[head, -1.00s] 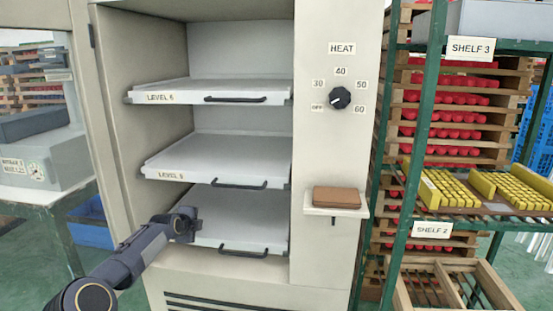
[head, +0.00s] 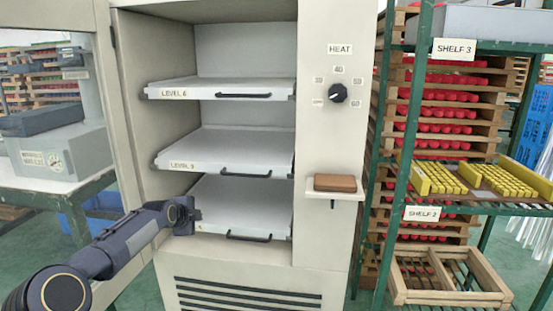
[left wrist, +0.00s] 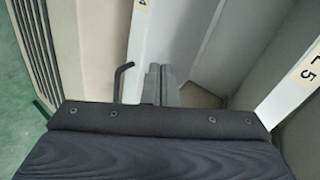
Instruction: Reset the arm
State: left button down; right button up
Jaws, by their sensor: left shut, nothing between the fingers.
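My left arm comes in from the lower left in the head view. Its gripper (head: 195,213) is at the left front of the oven's lowest tray (head: 225,210), close to the tray's left front corner. In the left wrist view the fingers (left wrist: 158,85) are together with nothing between them, beside a dark tray handle (left wrist: 121,78) and a pale tray front. I cannot tell whether they touch the tray. My right gripper is in neither view.
Two more trays, labelled level 6 (head: 215,90) and level 5 (head: 225,150), sit above. The oven's open door (head: 60,120) is at left. A heat knob (head: 338,93) and a brown block (head: 335,183) on a small ledge are right. A green rack (head: 412,110) stands further right.

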pick_arm(q)
jog(key=s+r+n+g, duration=0.1)
jog(key=s+r+n, duration=0.3)
jog(key=s, duration=1)
jog(key=s+r+n+g, duration=0.2)
jog(key=s+r+n, duration=0.25)
jog(key=s, duration=0.95)
jog(key=s+d+f+n+g, duration=0.15)
jog(key=s+f+n, duration=0.25)
jog(key=s, duration=0.5)
jog(key=s+d+f+n+h, duration=0.15)
jog(key=s+f+n, duration=0.25)
jog(key=s, duration=0.6)
jog(key=s+d+f+n+g, duration=0.1)
jog(key=s+d+f+n, duration=0.2)
jog(key=s, duration=0.6)
notch_tip(320, 180, up, 30)
jog(key=a+p, duration=0.1)
jog(key=p, duration=2.9)
jog(key=shift+w+a, duration=0.25)
